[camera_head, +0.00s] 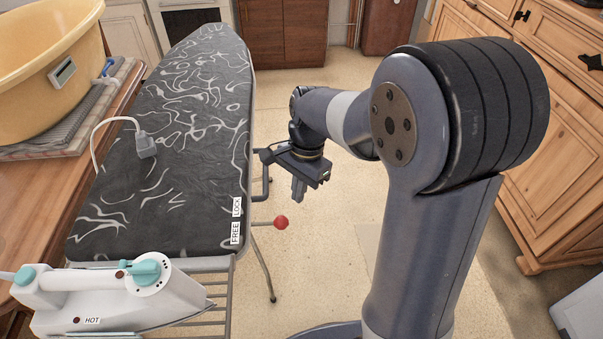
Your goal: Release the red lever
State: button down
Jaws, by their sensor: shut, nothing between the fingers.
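A red ball-shaped lever knob (281,222) sticks out from the right side of the ironing board (115,215), near its front end. Labels reading "FREE" (235,232) and "LOCK" (237,206) are on the board's edge beside it. The knob appears nearer the FREE label. My gripper (298,198) is above and slightly right of the knob in the picture, pointing down, shut and empty. It looks apart from the knob, but the depth between them is hard to judge. Most of the lever's rod is thin or hidden by the board.
A white iron (115,297) marked "HOT" rests on the rack at the board's front. A plug (146,145) with a cord lies on the board. A yellow tub (45,65) stands on the wooden table at left. Wooden cabinets (560,150) line the right; floor (310,270) lies between.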

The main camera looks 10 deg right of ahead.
aim_at(287, 225)
jog(key=shift+s+a+f, duration=0.95)
jog(key=shift+s+a, duration=0.1)
jog(key=shift+a, duration=0.2)
jog(key=shift+s, duration=0.15)
jog(key=shift+s+r+m, duration=0.1)
jog(key=shift+s+m, duration=0.6)
jog(key=shift+s, duration=0.25)
jog(key=s+a+m+t+p, duration=0.1)
jog(key=s+a+m+p, duration=0.1)
jog(key=s, duration=0.5)
jog(key=m+p, duration=0.1)
jog(key=m, duration=0.1)
jog(key=shift+s+m+y, duration=0.2)
jog(key=shift+m+y, duration=0.1)
jog(key=shift+m, duration=0.1)
jog(key=shift+w, duration=0.15)
